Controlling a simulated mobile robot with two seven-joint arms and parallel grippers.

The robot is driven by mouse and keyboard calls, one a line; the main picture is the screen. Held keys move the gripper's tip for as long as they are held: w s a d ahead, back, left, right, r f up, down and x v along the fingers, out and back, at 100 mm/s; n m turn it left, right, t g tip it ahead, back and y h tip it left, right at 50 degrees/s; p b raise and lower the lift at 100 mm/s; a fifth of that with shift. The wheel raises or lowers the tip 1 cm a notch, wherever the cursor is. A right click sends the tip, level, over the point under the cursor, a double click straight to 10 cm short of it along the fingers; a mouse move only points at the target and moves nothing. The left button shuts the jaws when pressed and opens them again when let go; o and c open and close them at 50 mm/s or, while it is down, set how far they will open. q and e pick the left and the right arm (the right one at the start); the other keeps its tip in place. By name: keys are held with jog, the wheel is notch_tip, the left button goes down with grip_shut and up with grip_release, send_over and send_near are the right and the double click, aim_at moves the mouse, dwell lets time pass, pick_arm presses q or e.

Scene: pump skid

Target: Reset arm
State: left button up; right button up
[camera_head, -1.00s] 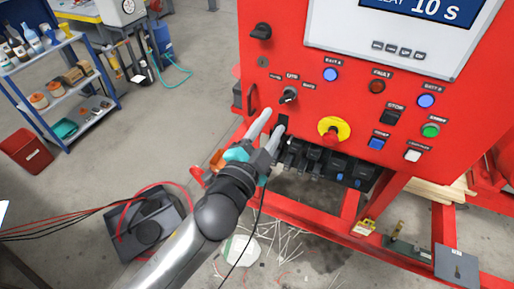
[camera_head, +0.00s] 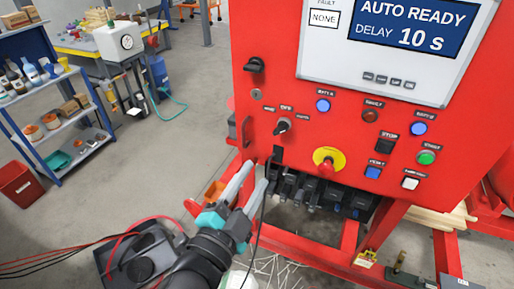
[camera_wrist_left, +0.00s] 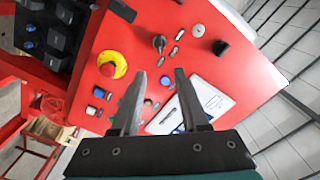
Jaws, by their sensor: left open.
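My left gripper (camera_head: 256,172) is open and empty, in front of the lower left of the red control panel (camera_head: 300,75). Its fingers point up towards the panel, below the black selector knob (camera_head: 282,126), with a gap between. In the left wrist view the two fingers (camera_wrist_left: 160,73) are apart with nothing between them, and the panel lies beyond. The screen (camera_head: 410,30) reads "AUTO READY", "DELAY 10 s" and fault "NONE". The red emergency stop on its yellow ring (camera_head: 329,160) is right of the gripper. My right gripper is not in view.
A row of black connectors (camera_head: 310,190) sits under the panel beside the fingers. A blue-framed shelf (camera_head: 60,105) and red bin (camera_head: 18,186) stand left. A dark device with cables (camera_head: 140,258) is on the floor. Open floor lies between shelf and skid.

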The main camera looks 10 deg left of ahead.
pick_arm(q)
jog(key=s+a+f+n+g+y+b, duration=0.1)
jog(key=s+a+f+n+g+b, duration=0.15)
jog(key=f, duration=1.25)
jog(key=s+a+f+n+g+y+b, duration=0.1)
jog(key=s+a+f+g+y+b, duration=0.2)
jog(key=f, duration=1.2)
jog(key=s+a+f+n+g+b, duration=0.1)
jog(key=a+f+n+g+b, duration=0.2)
jog(key=f, duration=1.2)
jog(key=s+a+f+n+g+b, duration=0.2)
jog(key=s+f+g+b, duration=0.2)
jog(key=s+f, duration=0.8)
jog(key=s+a+f+n+g+y+b, duration=0.1)
jog(key=s+a+f+n+g+b, duration=0.2)
jog(key=s+f, duration=1)
jog(key=shift+s+a+g+y+b, duration=0.35)
jog(key=shift+s+b, duration=0.3)
jog(key=shift+s, duration=0.55)
